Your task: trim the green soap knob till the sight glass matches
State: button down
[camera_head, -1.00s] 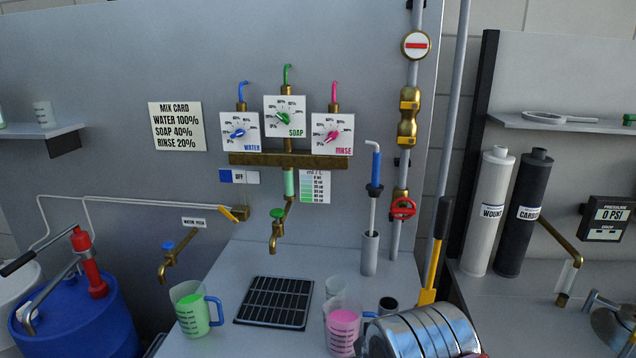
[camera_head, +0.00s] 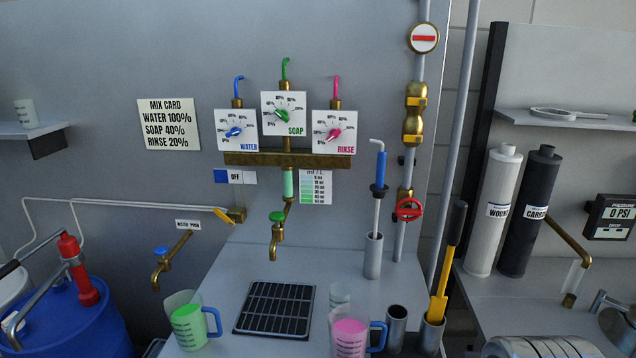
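The green soap knob (camera_head: 283,115) is on the white SOAP dial plate (camera_head: 284,102), in the middle of the dial row on the back panel. Its exact setting is too small to read. The sight glass (camera_head: 288,183) is a short tube below the brass manifold and shows pale green. Beside it is a colour chart (camera_head: 315,187) marked ml/L, with bands from pale to darker green. Which band the glass matches, I cannot tell. A mix card (camera_head: 169,124) reads water 100%, soap 40%, rinse 20%. My gripper is not in view.
A blue water knob (camera_head: 235,132) and pink rinse knob (camera_head: 334,133) flank the soap dial. A brass tap (camera_head: 277,235) hangs above a black drain grate (camera_head: 275,309). Jugs with green (camera_head: 190,322) and pink (camera_head: 349,337) liquid stand on the bench. A switch reads OFF (camera_head: 236,177).

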aim_at(282, 114)
jog(key=z, duration=0.9)
jog(key=k, duration=1.15)
jog(key=u, duration=1.2)
jog(key=i, duration=1.7)
